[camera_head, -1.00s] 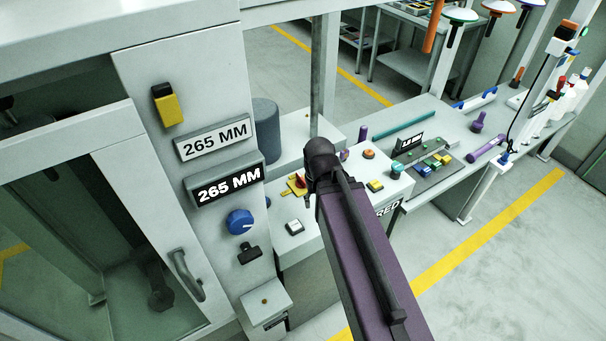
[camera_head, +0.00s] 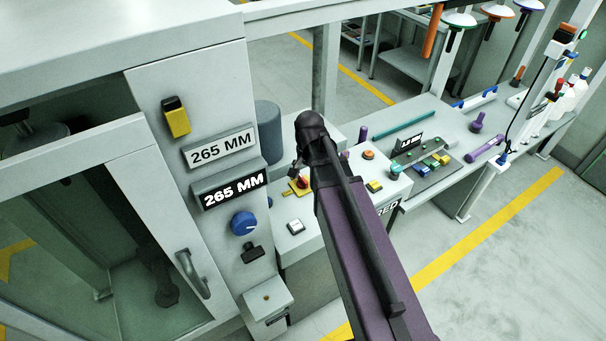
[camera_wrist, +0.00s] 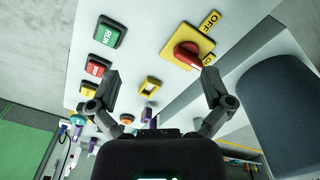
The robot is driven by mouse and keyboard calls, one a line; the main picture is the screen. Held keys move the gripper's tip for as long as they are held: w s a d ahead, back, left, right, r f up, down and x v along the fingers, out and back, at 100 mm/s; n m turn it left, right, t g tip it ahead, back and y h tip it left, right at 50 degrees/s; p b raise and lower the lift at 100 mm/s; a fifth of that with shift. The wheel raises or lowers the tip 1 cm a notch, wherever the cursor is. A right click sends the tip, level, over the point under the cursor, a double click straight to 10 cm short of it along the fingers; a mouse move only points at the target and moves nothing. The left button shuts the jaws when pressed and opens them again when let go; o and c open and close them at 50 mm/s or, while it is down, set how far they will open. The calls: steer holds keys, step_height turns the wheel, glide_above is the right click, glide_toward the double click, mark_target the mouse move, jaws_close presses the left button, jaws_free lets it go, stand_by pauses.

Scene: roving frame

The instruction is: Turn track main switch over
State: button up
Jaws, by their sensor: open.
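The main switch is a red rotary handle (camera_wrist: 188,54) on a square yellow plate (camera_wrist: 187,33) in the wrist view. A yellow OFF label (camera_wrist: 211,19) sits beyond the plate's upper right corner; a second yellow label (camera_wrist: 208,61) is partly hidden beside the handle's lower right end. The switch also shows small in the head view, its red handle (camera_head: 303,182) beside my arm. My gripper (camera_wrist: 162,82) is open and empty, its fingers apart below the switch in the wrist view. The right fingertip appears close to the handle; I cannot tell whether they touch.
Left of the switch in the wrist view are a green RUN button (camera_wrist: 109,33), a red button (camera_wrist: 96,67) and a yellow frame (camera_wrist: 150,84). A dark grey cylinder (camera_wrist: 285,100) stands on the right. A tall panel with a blue knob (camera_head: 243,222) stands left in the head view.

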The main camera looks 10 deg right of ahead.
mark_target(302, 178)
steer(key=w+r+m+p, duration=0.2)
steer(key=w+r+m, duration=0.1)
steer(key=w+m, duration=0.4)
steer(key=shift+w+r+p, duration=0.15)
steer(key=shift+w+p, duration=0.2)
steer(key=shift+w, duration=0.05)
steer(key=shift+f, duration=0.2)
step_height(302, 178, down, 13)
steer(key=b, duration=1.3)
steer(key=shift+f+b, duration=0.15)
steer(key=shift+b, duration=0.25)
steer(key=c, duration=0.8)
